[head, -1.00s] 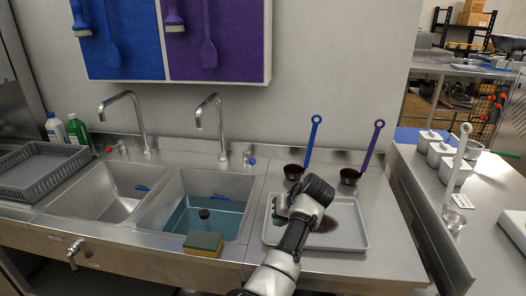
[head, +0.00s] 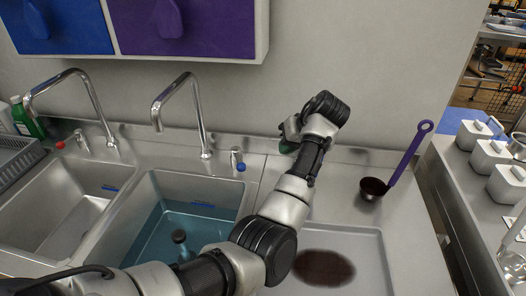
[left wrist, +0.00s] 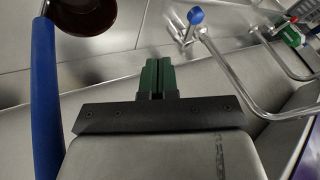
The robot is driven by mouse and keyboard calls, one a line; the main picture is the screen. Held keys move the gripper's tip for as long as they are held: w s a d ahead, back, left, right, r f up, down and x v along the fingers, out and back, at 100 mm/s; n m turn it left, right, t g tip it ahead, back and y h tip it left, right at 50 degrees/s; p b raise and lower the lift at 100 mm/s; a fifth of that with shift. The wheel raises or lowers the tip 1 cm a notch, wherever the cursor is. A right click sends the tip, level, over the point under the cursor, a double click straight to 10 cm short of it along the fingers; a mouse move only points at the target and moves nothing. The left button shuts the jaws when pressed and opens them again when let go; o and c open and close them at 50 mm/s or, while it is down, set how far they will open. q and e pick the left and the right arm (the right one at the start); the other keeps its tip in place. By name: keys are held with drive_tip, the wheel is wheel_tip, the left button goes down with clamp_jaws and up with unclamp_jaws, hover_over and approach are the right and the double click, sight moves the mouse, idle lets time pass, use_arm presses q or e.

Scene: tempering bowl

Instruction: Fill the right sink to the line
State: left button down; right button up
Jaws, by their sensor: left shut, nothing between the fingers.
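The right sink (head: 146,215) holds blue-tinted water (head: 205,226), with a dark standpipe (head: 180,238) rising from it. A small blue mark (head: 223,190) is on its back wall; the water surface looks a little below it. The right tap (head: 198,110) arches over the sink, with no stream visible. Its blue knob (head: 237,157) is at the counter's back; it also shows in the left wrist view (left wrist: 196,15). My left gripper (head: 288,136) is right of the knob, apart from it, near the wall. Its green fingers (left wrist: 158,77) are shut and empty. My right gripper is out of view.
A brown-stained tray (head: 352,236) lies under my forearm. The left sink (head: 70,215) has a red-knobbed tap (head: 92,105).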

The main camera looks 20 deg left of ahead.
sight(238, 158)
use_arm(q)
drive_tip(key=p+x, duration=0.1)
drive_tip(key=x, duration=0.8)
drive_tip(key=shift+s+a+p, duration=0.1)
drive_tip(key=shift+s+p, duration=0.05)
drive_tip(key=shift+p, duration=0.2)
drive_tip(key=a, duration=0.1)
drive_tip(key=s+a+p, duration=0.1)
drive_tip(key=s+a, duration=0.1)
drive_tip(key=shift+a+f+p, duration=0.15)
drive_tip(key=shift+f+p, duration=0.15)
drive_tip(key=shift+p, duration=0.1)
drive_tip(key=shift+a, duration=0.1)
drive_tip(key=shift+f, duration=0.15)
